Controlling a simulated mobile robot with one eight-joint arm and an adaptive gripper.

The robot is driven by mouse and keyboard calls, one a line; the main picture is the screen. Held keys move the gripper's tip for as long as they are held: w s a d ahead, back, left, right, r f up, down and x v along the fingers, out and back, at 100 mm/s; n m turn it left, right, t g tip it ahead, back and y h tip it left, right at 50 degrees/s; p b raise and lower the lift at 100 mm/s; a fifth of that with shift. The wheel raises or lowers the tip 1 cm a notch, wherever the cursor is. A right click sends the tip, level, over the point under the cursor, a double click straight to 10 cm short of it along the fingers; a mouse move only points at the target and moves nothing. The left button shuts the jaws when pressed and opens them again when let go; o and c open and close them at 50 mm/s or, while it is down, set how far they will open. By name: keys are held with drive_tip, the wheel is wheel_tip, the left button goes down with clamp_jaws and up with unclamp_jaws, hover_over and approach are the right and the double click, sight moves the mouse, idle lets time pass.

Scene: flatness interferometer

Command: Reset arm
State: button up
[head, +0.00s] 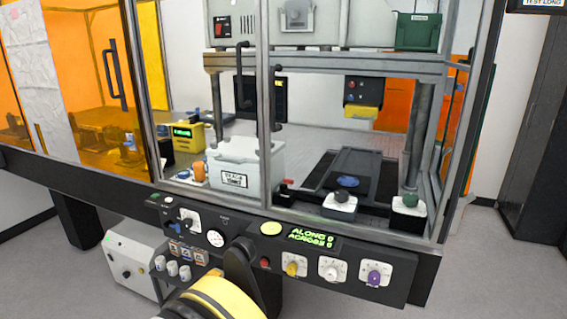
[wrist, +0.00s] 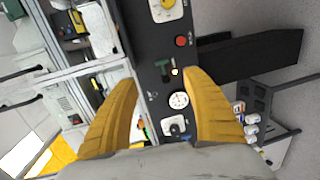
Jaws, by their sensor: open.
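My gripper (wrist: 160,78) shows in the wrist view as two yellow fingers spread wide apart, with nothing between them. Behind the gap lies the black control panel (wrist: 150,60), with a round white gauge (wrist: 179,100), a red button (wrist: 181,41) and a knob (wrist: 174,128). In the head view, my yellow and black arm end (head: 222,294) is at the bottom, in front of the control panel (head: 340,262). It covers part of the panel's lower edge. The fingertips are not clear in that view.
The glazed enclosure stands behind the panel, with a white bin (head: 245,163) and a dark stage (head: 355,170) inside. Yellow, white and purple knobs (head: 374,278) line the panel's right side. A white box (head: 133,262) and several small white cylinders (head: 172,268) are at lower left. Floor at lower right is clear.

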drive_tip(key=s+d+r+m+g+y, duration=0.1)
drive_tip(key=d+r+m+g, duration=0.35)
drive_tip(key=d, duration=0.85)
drive_tip(key=s+d+r+m+g+y, duration=0.1)
drive_tip(key=d+r+g, duration=0.1)
drive_tip(key=d+r, duration=0.75)
drive_tip(key=s+d+f+m+y, duration=0.1)
drive_tip(key=s+d+m+y, duration=0.1)
drive_tip(key=s+d, duration=0.5)
drive_tip(key=s+d+f+m+g+y, duration=0.1)
drive_tip(key=s+d+m+y, duration=0.2)
drive_tip(key=s, duration=0.9)
drive_tip(key=d+m, duration=0.2)
drive_tip(key=d, duration=0.2)
drive_tip(key=shift+s, duration=0.4)
